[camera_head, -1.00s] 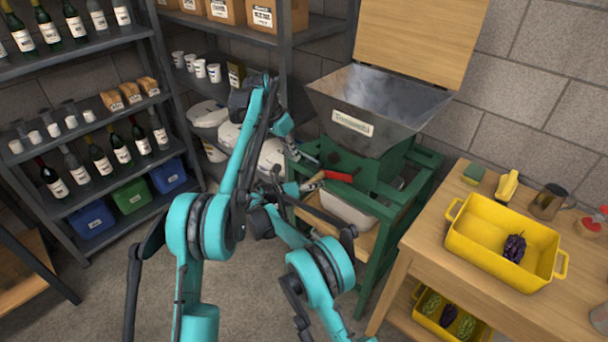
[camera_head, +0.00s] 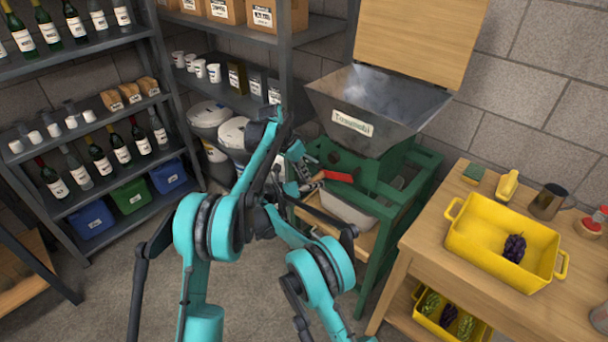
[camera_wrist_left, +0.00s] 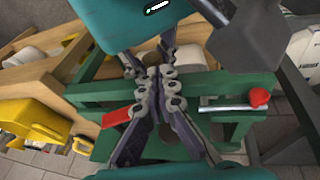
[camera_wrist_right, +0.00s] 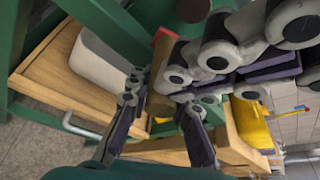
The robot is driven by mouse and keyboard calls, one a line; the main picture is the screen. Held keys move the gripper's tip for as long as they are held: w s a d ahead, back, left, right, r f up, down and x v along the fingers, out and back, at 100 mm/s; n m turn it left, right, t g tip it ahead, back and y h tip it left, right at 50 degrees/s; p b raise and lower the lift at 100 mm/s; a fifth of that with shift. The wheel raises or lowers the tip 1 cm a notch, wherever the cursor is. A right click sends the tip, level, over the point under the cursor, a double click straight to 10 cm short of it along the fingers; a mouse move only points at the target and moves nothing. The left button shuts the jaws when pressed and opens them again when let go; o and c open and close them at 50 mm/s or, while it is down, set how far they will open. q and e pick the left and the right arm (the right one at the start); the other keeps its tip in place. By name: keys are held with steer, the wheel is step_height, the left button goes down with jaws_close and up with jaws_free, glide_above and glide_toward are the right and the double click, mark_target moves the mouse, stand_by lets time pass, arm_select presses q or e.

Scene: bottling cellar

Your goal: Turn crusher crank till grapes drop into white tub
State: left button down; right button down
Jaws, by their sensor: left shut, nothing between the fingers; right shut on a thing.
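The crusher is a green stand (camera_head: 390,180) with a grey metal hopper (camera_head: 375,105); I see no grapes in its shaded interior. The crank (camera_head: 339,176) has a red arm, which also shows in the left wrist view (camera_wrist_left: 118,116), and a wooden handle. My right gripper (camera_head: 308,186) is shut on the crank handle, largely hidden by the fingers; the crank's red-and-wood part shows beside them in the right wrist view (camera_wrist_right: 160,48). My left gripper (camera_head: 301,164) is shut and empty, close to the right gripper's fingers. The white tub (camera_head: 347,207) stands under the crusher; its contents are hidden.
A wooden table (camera_head: 425,245) at right holds a yellow crate (camera_head: 480,262) with a dark grape bunch (camera_head: 514,247). Another yellow crate with grapes sits below. A red-knobbed metal rod (camera_wrist_left: 260,97) is near my left gripper. Bottle shelves (camera_head: 85,130) stand at left.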

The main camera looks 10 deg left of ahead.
arm_select(q)
steer(key=shift+s+d+f, duration=0.15)
steer(key=shift+f, duration=0.45)
arm_select(e)
steer(key=shift+r, duration=0.15)
steer(key=c, duration=1.4)
jaws_free()
steer(key=shift+a, duration=0.1)
arm_select(q)
steer(key=shift+f, duration=0.1)
arm_select(e)
steer(key=shift+o, duration=0.4)
